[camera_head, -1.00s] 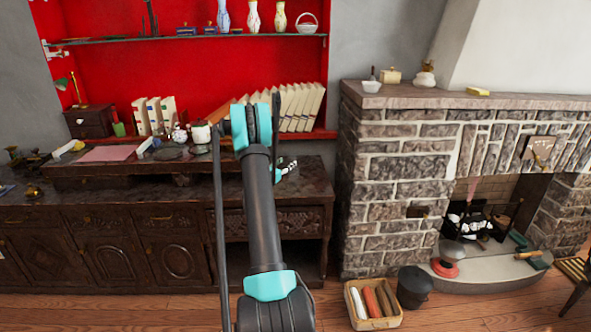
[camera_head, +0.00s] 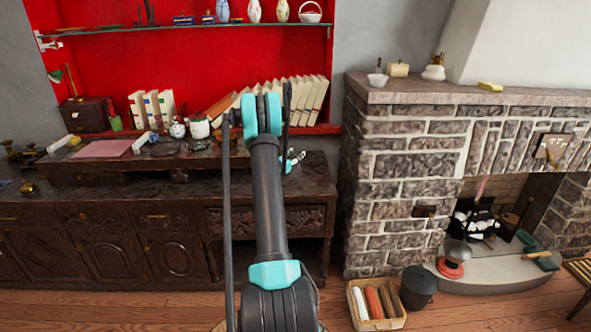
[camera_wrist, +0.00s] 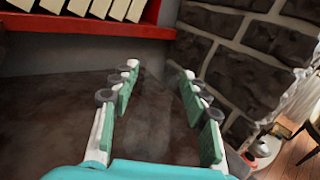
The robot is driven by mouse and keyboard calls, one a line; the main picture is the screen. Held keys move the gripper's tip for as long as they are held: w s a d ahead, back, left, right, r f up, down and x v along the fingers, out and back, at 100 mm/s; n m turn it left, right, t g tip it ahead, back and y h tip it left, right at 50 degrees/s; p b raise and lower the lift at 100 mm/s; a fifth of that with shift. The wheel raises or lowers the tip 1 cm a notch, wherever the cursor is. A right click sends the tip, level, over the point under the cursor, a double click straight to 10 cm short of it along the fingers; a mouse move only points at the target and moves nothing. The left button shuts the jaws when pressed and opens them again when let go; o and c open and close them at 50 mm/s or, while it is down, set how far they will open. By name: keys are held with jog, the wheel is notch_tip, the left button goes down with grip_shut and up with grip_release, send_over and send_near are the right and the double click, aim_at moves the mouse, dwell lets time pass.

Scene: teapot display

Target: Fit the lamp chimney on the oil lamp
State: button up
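My gripper (camera_wrist: 158,76) is open and empty in the wrist view, its two green-padded fingers apart above the dark sideboard top (camera_wrist: 60,115). In the head view only a small white and teal part of my gripper (camera_head: 293,160) shows beside my arm, over the right end of the sideboard. My arm hides part of the sideboard there. Small brass pieces, one of them (camera_head: 28,187) round, stand at the sideboard's left end; I cannot tell whether one is the oil lamp. I cannot make out the lamp chimney in either view.
A red alcove holds leaning books (camera_head: 305,100) behind my arm. The stone fireplace (camera_head: 400,180) stands close on the right. A lidded jar (camera_head: 198,127) and small pots stand left of my arm. A crate (camera_head: 376,303) and dark bucket (camera_head: 417,287) are on the floor.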

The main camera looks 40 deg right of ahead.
grip_shut()
